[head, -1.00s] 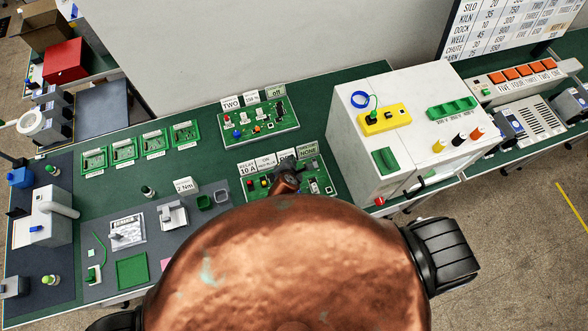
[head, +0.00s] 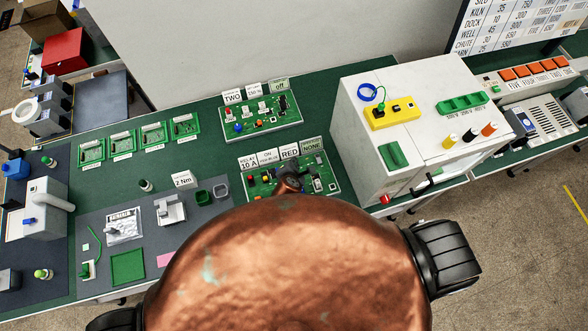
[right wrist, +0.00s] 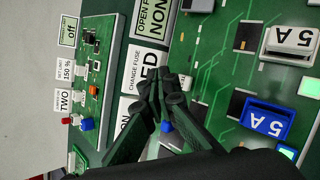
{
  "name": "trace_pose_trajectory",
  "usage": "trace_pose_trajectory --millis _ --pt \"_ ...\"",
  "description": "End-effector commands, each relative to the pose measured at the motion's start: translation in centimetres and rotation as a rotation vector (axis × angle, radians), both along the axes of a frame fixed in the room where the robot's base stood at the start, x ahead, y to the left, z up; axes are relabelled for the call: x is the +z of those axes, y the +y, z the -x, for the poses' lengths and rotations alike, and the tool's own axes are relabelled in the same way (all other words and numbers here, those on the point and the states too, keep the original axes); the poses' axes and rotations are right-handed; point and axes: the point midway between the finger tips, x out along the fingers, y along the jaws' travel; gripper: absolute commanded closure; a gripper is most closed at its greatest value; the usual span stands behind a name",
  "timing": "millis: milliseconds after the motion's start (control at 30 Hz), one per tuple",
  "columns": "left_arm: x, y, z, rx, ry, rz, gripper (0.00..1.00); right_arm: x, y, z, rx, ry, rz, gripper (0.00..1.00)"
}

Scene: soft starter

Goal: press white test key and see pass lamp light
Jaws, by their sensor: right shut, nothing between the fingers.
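The near green circuit board (head: 328,189) lies on the bench with cards reading RELAY 10 A, ON, RED and NONE behind it. My right gripper (head: 287,185) is over its middle, partly hidden by my copper body. In the right wrist view, my right gripper (right wrist: 172,97) is shut and empty, with the board beneath and beside it. A white block marked 5 A (right wrist: 292,40) and a blue block marked 5 A (right wrist: 268,118) sit right of it. A bright green square (right wrist: 309,86) looks lit. I cannot tell which part is the white test key or pass lamp. My left gripper is out of view.
A second board (head: 262,118) with cards TWO and off lies behind. A tall white cabinet (head: 372,150) stands close on the right, with a yellow block (head: 392,112) on top. Small green boards and a grey mat (head: 205,228) lie to the left.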

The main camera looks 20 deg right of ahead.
Motion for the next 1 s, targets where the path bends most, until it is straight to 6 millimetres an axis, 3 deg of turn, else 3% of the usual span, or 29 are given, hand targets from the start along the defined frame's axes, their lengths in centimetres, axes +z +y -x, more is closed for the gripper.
trace_pose_trajectory --millis 233,1000 --pt "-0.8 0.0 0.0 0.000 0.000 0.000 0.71 -1.7 0.0 0.0 0.000 0.000 0.001 1.00" --pt "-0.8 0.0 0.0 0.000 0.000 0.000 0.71 -1.8 0.0 0.0 0.000 -0.001 0.001 1.00"
